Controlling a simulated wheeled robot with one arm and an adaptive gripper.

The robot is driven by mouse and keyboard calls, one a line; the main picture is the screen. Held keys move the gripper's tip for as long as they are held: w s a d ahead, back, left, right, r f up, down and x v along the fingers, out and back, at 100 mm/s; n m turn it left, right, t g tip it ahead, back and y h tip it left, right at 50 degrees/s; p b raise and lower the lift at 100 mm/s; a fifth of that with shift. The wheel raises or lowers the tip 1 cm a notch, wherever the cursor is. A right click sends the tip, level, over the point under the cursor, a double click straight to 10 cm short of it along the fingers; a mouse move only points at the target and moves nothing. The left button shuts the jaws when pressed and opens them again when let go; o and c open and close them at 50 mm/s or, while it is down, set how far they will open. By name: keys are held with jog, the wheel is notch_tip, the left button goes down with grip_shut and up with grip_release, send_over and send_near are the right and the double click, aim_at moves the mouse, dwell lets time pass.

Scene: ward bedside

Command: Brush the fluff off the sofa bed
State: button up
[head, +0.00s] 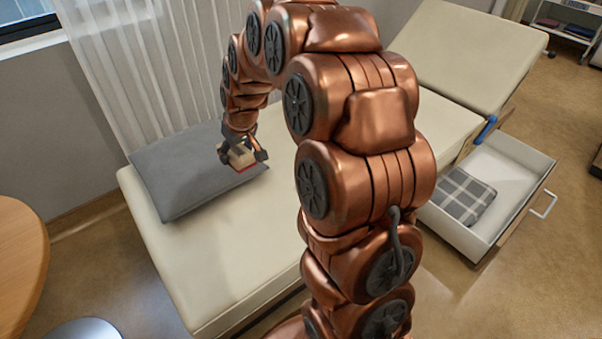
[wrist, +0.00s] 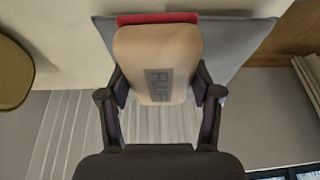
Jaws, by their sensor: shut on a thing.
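The cream sofa bed (head: 262,235) stretches from the lower left to the raised backrest at the upper right. My gripper (head: 243,155) is above the right part of a grey pillow (head: 180,180) on the bed. In the wrist view, my gripper (wrist: 160,97) is shut on a beige brush (wrist: 155,50) with a red strip along its far edge and dark lettering on its face. The brush also shows small in the head view (head: 240,158). I cannot tell whether it touches the pillow. No fluff can be made out, and my arm hides part of the bed.
An open white drawer (head: 511,179) juts from the bed's right side with a folded checked cloth (head: 462,196) in it. A round wooden table (head: 18,255) stands at the lower left. A pale curtain (head: 130,70) hangs behind the bed.

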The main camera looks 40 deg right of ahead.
jog(key=b, duration=0.4)
send_over(297, 192)
jog(key=s, duration=0.1)
notch_tip(297, 192, down, 10)
jog(key=shift+s+f+b, duration=0.1)
jog(key=shift+f+b, duration=1.2)
jog(key=shift+f, duration=2.2)
jog(key=shift+d+f, duration=0.4)
jog(key=shift+d, duration=0.1)
jog(key=shift+c, duration=0.4)
jog(key=shift+d+f, duration=0.2)
jog(key=shift+d, duration=5.1)
jog(key=shift+s, duration=0.1)
jog(key=shift+a, duration=5.8)
jog(key=shift+r+p, duration=1.55)
jog(key=shift+r, duration=2.6)
jog(key=shift+w, duration=0.2)
